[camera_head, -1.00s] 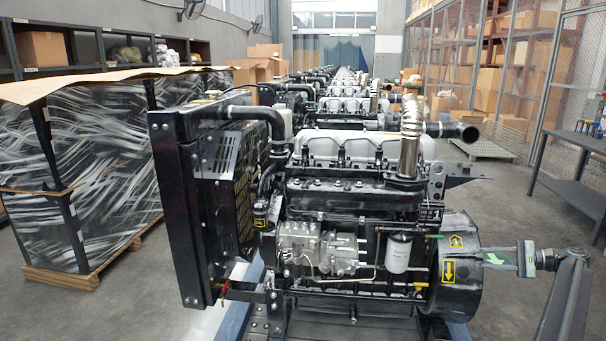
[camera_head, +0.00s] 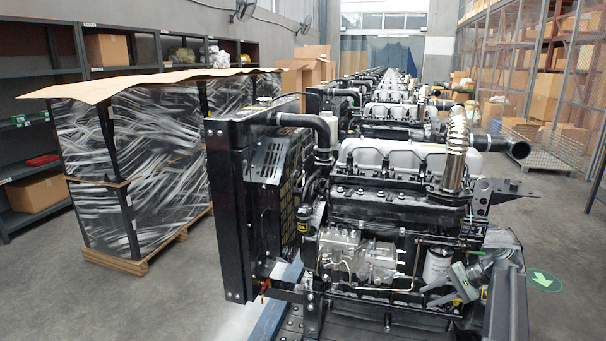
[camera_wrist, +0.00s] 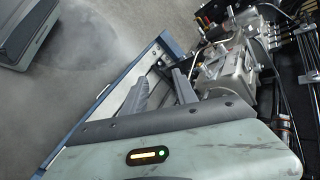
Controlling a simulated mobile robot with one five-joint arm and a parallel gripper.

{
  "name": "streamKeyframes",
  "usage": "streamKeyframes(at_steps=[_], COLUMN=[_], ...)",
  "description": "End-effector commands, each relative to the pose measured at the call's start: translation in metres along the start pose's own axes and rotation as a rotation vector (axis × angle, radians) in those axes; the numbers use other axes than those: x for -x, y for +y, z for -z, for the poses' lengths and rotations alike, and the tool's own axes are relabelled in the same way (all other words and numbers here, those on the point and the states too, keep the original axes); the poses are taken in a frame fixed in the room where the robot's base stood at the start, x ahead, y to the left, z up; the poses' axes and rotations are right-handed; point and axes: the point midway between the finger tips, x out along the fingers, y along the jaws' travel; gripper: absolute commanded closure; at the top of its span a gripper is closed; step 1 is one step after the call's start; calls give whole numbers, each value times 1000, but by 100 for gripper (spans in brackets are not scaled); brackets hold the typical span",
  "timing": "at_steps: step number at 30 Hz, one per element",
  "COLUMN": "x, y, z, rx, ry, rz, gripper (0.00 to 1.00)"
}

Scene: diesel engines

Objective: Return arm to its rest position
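My gripper (camera_head: 424,296) is at the lower right of the head view, in front of the nearest engine (camera_head: 400,200). Its grey-green body and two dark fingers overlap the engine's lower right side. In the wrist view the fingers (camera_wrist: 167,72) stand apart with a gap between them, so the gripper is open, and nothing shows between them. The engine's metal pump (camera_wrist: 225,72) is to their right in that view. My dark arm link fills the lower right corner of the head view. I cannot tell whether the fingers touch the engine.
More engines (camera_head: 400,110) run back in a row. A wrapped crate on a pallet (camera_head: 150,165) stands left, before shelving (camera_head: 30,150). Caged racks (camera_head: 540,60) with boxes are at right. Open floor lies right of the engine, with a green arrow mark (camera_head: 541,281).

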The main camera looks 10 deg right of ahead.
Motion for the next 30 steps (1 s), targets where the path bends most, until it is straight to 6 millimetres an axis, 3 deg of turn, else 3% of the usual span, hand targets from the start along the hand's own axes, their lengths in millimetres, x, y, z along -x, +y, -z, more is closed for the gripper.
streamKeyframes(at_steps=[1, 6, 9, 12, 17, 30], x=[-36, -138, -172, -188, -198, -200], y=[-14, -24, -19, -14, -11, -11], z=[-41, -151, -210, -251, -281, -280], rx=[56, 318, 504, 666, 808, 824], ry=[-10, 0, 14, 29, 48, 52], rz=[-86, -431, -623, -768, -886, -901], gripper=[66, 66, 66, 66, 66, 66])
